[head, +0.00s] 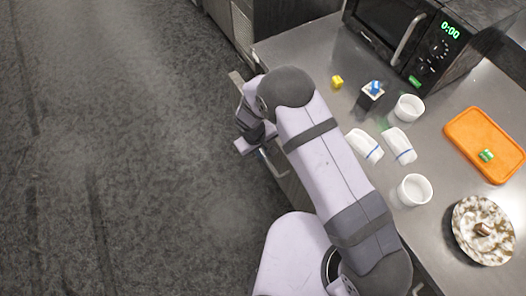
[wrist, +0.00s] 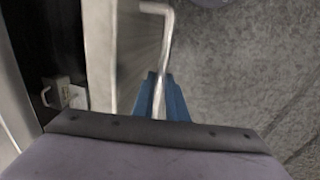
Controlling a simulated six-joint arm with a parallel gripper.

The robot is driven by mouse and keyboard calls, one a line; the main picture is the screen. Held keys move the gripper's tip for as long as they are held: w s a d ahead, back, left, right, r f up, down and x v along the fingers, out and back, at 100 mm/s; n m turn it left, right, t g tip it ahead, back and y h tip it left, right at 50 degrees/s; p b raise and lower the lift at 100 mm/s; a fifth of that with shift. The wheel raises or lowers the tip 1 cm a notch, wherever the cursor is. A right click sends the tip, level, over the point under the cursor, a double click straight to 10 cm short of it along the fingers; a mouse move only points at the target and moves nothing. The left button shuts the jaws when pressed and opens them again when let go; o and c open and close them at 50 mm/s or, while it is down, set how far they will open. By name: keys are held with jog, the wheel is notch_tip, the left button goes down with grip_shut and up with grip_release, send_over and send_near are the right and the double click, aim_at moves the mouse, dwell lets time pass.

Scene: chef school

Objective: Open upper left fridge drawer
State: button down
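The fridge drawer's metal handle (wrist: 164,42) runs down the middle of the wrist view and passes between my blue fingertips. My gripper (wrist: 160,90) looks shut on it, with a finger close on each side. The drawer front (wrist: 135,55) lies just left of the handle, with a pale upper edge. A dark gap (wrist: 48,35) shows behind that edge, so the drawer appears partly open. In the head view my gripper (head: 255,138) is beside the counter's left edge, and my arm hides most of the drawer.
The counter (head: 310,55) holds a microwave (head: 395,35), white cups (head: 413,190), rolled towels (head: 365,146), an orange tray (head: 470,125) and a patterned plate (head: 465,240). The floor (head: 120,150) left of the counter is clear.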

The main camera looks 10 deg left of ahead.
jog(key=s+a+b, duration=1)
jog(key=s+a, duration=1.1)
jog(key=c, duration=1.8)
grip_release()
jog(key=shift+o, duration=0.2)
jog(key=shift+r, duration=0.1)
notch_tip(320, 180, up, 7)
jog(key=s+b, duration=0.1)
jog(key=shift+a+b, duration=0.4)
jog(key=shift+a, duration=0.05)
